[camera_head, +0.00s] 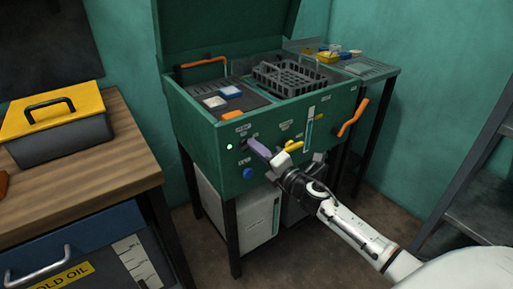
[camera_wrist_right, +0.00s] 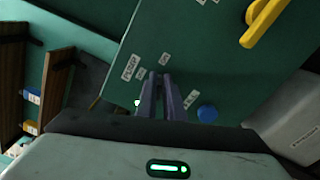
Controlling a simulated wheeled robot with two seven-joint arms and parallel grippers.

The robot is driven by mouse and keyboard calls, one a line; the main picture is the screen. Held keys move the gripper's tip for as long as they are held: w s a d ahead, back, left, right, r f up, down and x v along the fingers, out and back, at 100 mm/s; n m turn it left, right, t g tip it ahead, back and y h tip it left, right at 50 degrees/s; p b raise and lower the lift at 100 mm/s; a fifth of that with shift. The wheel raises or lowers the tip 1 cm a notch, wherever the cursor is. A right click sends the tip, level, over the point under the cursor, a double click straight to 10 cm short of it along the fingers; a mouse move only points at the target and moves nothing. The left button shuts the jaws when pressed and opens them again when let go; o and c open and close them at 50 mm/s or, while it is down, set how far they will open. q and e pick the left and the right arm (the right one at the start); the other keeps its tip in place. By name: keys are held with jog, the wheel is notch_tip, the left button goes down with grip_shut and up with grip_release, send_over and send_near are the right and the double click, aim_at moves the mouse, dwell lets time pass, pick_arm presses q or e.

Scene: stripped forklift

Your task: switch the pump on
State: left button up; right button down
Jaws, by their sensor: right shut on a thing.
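The green washer cabinet (camera_head: 215,125) stands against the wall with its lid raised. Its front panel fills much of the right wrist view (camera_wrist_right: 225,60). My right gripper (camera_head: 253,144) reaches the panel's left part, and its fingertips (camera_wrist_right: 160,80) are nearly together at the panel beside the pump label (camera_wrist_right: 130,67). It is shut on the pump switch, which the fingers almost wholly hide, so its position cannot be read. A small green light (camera_head: 229,147) glows left of the fingertips; it also shows in the wrist view (camera_wrist_right: 137,102). My left gripper is not in view.
A blue knob (camera_head: 248,173) is below the fingers, and a yellow handle (camera_head: 293,146) is to their right. An orange lever (camera_head: 354,118) sticks out farther right. A wooden bench (camera_head: 85,150) with a yellow-lidded toolbox (camera_head: 60,138) is at left. Grey shelving (camera_head: 470,190) stands at right.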

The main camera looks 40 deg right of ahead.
jog(key=shift+m, duration=0.4)
jog(key=c, duration=1.9)
grip_release()
jog(key=shift+o, duration=0.2)
jog(key=s, duration=1)
jog(key=shift+s, duration=0.15)
